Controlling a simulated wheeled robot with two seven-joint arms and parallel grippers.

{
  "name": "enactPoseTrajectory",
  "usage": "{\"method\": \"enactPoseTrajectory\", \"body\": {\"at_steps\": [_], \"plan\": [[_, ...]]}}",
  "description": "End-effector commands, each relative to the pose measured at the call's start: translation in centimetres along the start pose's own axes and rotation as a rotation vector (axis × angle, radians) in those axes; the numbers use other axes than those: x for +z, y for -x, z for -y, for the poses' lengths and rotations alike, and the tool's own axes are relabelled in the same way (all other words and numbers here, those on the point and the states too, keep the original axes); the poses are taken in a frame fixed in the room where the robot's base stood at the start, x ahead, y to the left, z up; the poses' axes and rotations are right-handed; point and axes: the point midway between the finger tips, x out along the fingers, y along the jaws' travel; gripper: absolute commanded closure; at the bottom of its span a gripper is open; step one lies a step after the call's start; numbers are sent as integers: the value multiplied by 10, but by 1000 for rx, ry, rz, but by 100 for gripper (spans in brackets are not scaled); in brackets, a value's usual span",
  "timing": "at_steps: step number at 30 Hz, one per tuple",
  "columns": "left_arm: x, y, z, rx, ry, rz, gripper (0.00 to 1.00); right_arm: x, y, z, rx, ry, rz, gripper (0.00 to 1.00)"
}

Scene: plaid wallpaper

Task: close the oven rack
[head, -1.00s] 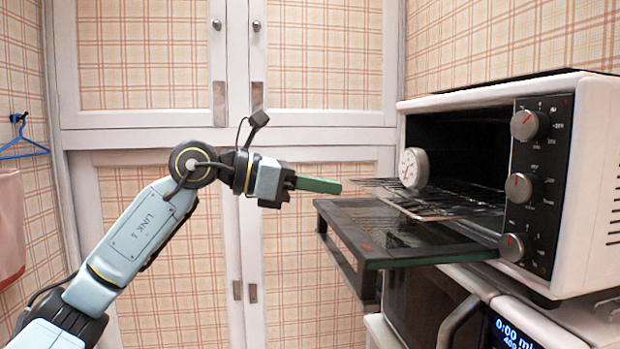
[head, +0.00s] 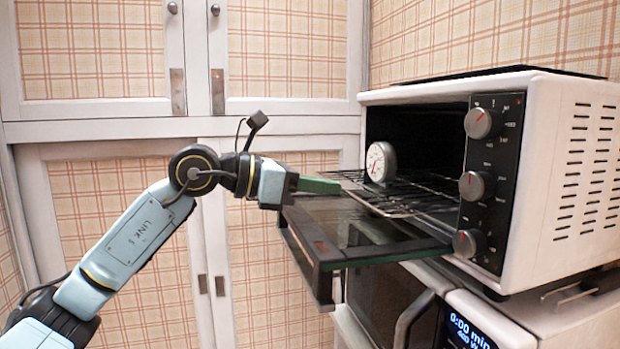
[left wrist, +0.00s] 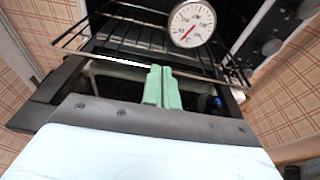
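The white oven (head: 560,170) stands at the right with its glass door (head: 345,240) folded down. The wire rack (head: 410,195) sticks out of the oven over the open door. My left gripper (head: 322,186) is beside the rack's front edge, its green fingers pointing toward it. In the left wrist view the fingers (left wrist: 162,88) lie together with nothing seen between them. The front bar of the rack (left wrist: 150,68) runs just ahead of the fingertips; I cannot tell if they touch. My right gripper is not in view.
A round dial thermometer (head: 380,161) stands on the rack and also shows in the left wrist view (left wrist: 192,24). A second appliance with a lit display (head: 470,335) is under the oven. White cupboard doors (head: 110,110) are behind my arm.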

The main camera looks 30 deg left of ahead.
Motion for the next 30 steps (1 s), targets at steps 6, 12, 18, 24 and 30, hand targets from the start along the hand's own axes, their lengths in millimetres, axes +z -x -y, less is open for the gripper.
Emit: {"method": "enactPoseTrajectory", "body": {"at_steps": [6, 12, 18, 24, 30], "plan": [[17, -46, 1, -4, 3, 3, 100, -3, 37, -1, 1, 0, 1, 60], [26, -97, 1, -3, 1, 5, 100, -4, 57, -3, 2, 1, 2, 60], [27, -122, 2, -1, -2, 3, 100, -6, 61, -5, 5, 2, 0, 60], [26, -124, 2, -2, -4, 4, 100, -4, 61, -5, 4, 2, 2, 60], [27, -124, 3, -3, -4, 6, 100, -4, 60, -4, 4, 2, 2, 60]]}}
